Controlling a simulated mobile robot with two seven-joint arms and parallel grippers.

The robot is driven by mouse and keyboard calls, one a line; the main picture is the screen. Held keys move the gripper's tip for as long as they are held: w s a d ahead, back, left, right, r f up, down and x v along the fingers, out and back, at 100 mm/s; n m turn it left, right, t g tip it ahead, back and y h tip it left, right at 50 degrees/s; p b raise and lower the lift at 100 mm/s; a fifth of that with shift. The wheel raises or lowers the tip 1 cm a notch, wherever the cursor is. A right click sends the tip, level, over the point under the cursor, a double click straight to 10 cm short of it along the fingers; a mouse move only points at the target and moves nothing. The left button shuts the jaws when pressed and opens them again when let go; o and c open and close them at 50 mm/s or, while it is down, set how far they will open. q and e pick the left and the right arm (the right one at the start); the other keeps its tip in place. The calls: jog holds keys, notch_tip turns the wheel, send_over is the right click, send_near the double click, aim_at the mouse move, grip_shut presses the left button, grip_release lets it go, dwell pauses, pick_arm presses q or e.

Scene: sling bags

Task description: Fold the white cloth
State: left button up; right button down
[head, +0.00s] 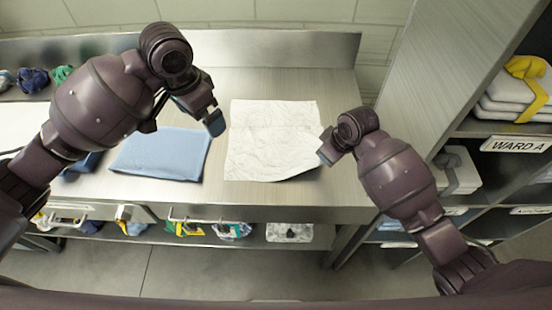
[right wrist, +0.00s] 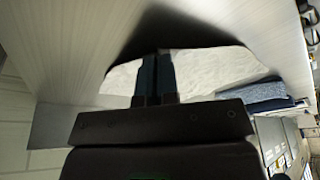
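The white cloth (head: 272,140) lies spread and wrinkled on the steel table, roughly square. Its lower right corner looks slightly raised, with a shadow under it. My right gripper (head: 327,152) is at the cloth's right edge. In the right wrist view its fingers (right wrist: 156,75) are together at the edge of the white cloth (right wrist: 210,72) and appear shut on it; the pinch itself is hidden. My left gripper (head: 213,119) hangs near the cloth's left edge, above the gap beside the blue cloth, apart from the white cloth. Its finger opening is hidden.
A flat blue cloth (head: 163,153) lies to the left of the white one. Rolled coloured slings sit at the far left. A shelf unit with a WARD A label (head: 518,144) stands at the right. The table behind the white cloth is clear.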

grip_release()
dwell(0.9)
jog(key=shift+g+h, duration=0.6)
jog(key=shift+s+d+r+p, duration=0.1)
jog(key=shift+s+r, duration=0.05)
jog(key=shift+r, duration=0.8)
jog(key=shift+s+d+r+p, duration=0.1)
jog(key=shift+d+r, duration=0.05)
jog(key=shift+r, duration=0.85)
jog(key=shift+s+d+r+p, duration=0.1)
jog(key=shift+s+r, duration=0.05)
jog(key=shift+r, duration=0.8)
